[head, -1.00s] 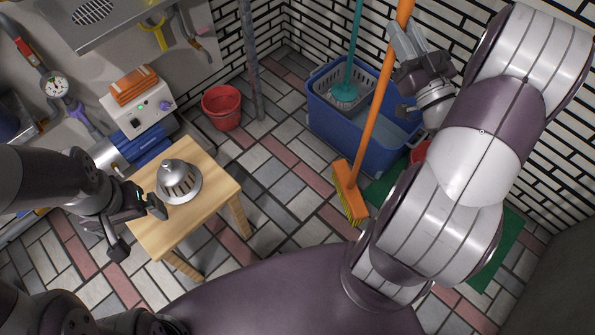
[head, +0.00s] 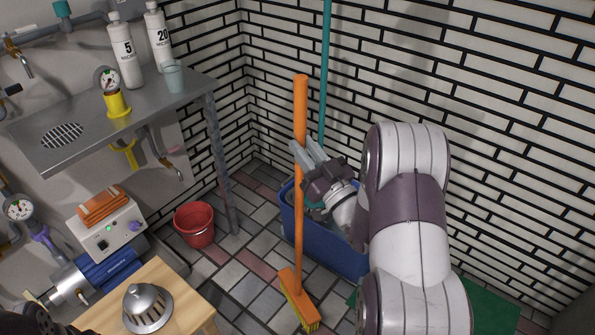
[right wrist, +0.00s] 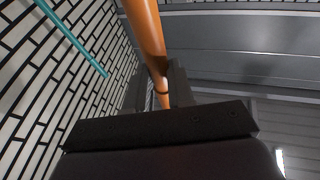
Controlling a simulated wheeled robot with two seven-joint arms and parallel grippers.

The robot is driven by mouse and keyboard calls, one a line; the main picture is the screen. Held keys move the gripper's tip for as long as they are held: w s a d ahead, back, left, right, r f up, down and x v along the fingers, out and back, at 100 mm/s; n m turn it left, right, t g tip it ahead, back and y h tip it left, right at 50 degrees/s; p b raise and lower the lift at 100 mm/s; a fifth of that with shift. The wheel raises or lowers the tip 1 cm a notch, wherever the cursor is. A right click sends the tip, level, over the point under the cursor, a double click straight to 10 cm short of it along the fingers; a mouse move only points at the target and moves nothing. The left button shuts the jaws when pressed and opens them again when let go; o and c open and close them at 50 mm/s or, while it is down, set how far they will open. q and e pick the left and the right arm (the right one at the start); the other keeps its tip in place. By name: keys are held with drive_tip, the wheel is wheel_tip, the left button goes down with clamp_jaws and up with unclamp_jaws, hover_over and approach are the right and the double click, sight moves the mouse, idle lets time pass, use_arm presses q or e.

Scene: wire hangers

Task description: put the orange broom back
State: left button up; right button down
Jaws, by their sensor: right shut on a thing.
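The orange broom (head: 298,225) stands nearly upright in the head view, with its block and yellow bristles (head: 298,300) low, at or near the tiled floor. I cannot tell if the bristles touch the floor. My right gripper (head: 305,153) is shut on the upper part of the broom's handle. In the right wrist view the orange handle (right wrist: 146,38) passes between the dark fingers (right wrist: 165,90). Only a dark bit of my left arm shows at the lower left corner of the head view; its gripper is not visible.
A blue bucket (head: 325,248) with a teal-handled mop (head: 325,75) stands behind the broom, partly hidden by my right arm. A red bucket (head: 195,225) stands left. A metal counter (head: 150,110) and a wooden stool (head: 180,310) are further left. White brick walls (head: 480,100) close the corner.

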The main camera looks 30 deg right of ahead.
sight(298, 166)
drive_tip(key=f, duration=0.1)
drive_tip(key=w+f+b, duration=0.1)
drive_tip(key=f, duration=0.1)
drive_tip(key=f+b, duration=0.1)
drive_tip(key=f, duration=0.1)
drive_tip(key=shift+w+a+f, duration=0.15)
drive_tip(key=shift+w+a, duration=0.25)
drive_tip(key=c, duration=1.4)
unclamp_jaws()
drive_tip(key=shift+f, duration=0.1)
drive_tip(key=o, duration=0.4)
